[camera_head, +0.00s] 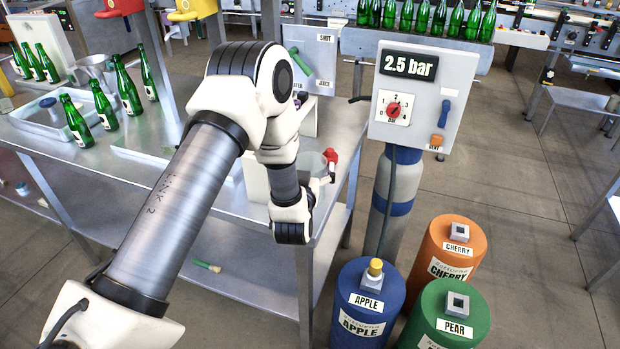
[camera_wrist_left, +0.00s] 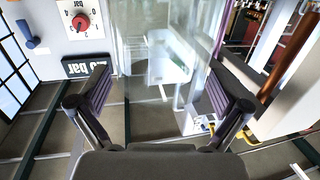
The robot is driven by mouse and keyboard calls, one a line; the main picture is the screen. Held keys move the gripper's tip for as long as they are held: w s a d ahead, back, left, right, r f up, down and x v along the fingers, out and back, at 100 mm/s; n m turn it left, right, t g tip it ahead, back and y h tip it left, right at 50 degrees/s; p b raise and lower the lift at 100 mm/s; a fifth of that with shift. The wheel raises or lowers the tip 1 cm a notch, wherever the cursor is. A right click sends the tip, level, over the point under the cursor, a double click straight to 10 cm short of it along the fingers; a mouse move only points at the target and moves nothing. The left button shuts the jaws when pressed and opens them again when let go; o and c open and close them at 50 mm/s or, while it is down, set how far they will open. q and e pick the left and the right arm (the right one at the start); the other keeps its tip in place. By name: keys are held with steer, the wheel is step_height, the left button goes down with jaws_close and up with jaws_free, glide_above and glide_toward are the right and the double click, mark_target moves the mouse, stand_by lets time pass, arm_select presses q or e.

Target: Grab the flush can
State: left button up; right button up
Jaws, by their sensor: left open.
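A clear, see-through vessel, which looks like the flush can (camera_head: 311,164), shows partly behind my left arm on the steel bench in the head view. In the left wrist view a clear upright-sided body (camera_wrist_left: 165,50) fills the space between the two fingers of my left gripper (camera_wrist_left: 160,80). The fingers are spread wide, with gaps beside the clear body, so the gripper is open. I cannot tell whether either pad touches it. My left arm hides the fingers in the head view. My right gripper is not in view.
A pressure panel (camera_head: 421,95) reading 2.5 bar stands right of the bench. Apple (camera_head: 367,305), cherry (camera_head: 452,250) and pear (camera_head: 445,318) drums are below it. Several green bottles (camera_head: 128,90) stand at the bench's left. A small red part (camera_head: 331,157) is beside the clear vessel.

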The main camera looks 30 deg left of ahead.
arm_select(q)
steer(key=shift+w+a+f, duration=0.15)
steer(key=shift+w+a, duration=0.3)
steer(key=shift+w, duration=0.1)
steer(key=shift+s+d, duration=0.1)
steer(key=c, duration=1.3)
